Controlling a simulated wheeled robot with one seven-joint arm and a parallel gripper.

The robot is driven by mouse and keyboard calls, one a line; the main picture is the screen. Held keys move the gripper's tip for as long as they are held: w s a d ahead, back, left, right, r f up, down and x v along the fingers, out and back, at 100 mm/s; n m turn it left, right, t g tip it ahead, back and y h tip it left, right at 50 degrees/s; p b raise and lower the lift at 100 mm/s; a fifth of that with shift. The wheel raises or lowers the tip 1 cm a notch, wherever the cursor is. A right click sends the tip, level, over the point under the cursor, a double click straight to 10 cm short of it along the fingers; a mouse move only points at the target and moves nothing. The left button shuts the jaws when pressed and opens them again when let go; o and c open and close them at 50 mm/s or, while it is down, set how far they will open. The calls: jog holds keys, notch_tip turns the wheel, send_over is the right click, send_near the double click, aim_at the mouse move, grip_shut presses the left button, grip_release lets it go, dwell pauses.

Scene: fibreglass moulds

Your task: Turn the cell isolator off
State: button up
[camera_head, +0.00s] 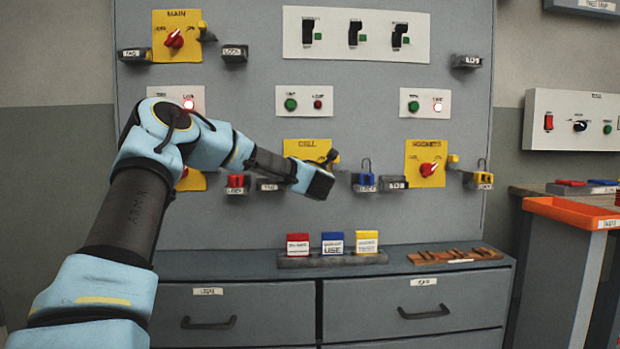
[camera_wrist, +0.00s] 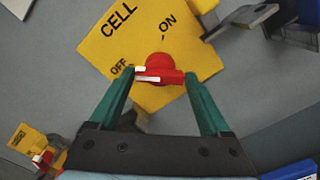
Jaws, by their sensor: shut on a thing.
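The cell isolator is a yellow plate (camera_head: 305,147) marked CELL in the middle of the grey panel in the head view. My wrist hides its knob there. In the wrist view the plate (camera_wrist: 112,40) looks tilted, with ON at the upper right and OFF at the left. Its red knob (camera_wrist: 160,62) has a bar handle with a white mark at the left end, on the side of the OFF label. My gripper (camera_wrist: 159,76) is shut on this handle, one green finger at each end.
Yellow isolator plates marked MAIN (camera_head: 162,46) and another at the right (camera_head: 412,165) flank it. A blue padlock (camera_head: 365,178) hangs close to the right of my wrist. Red, blue and yellow tag blocks (camera_head: 332,243) stand on the cabinet top below.

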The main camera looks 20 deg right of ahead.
dwell(0.4)
jog(key=o, duration=1.2)
jog(key=s+a+b, duration=0.1)
jog(key=s+a, duration=0.1)
jog(key=s, duration=0.8)
jog(key=shift+s, duration=0.3)
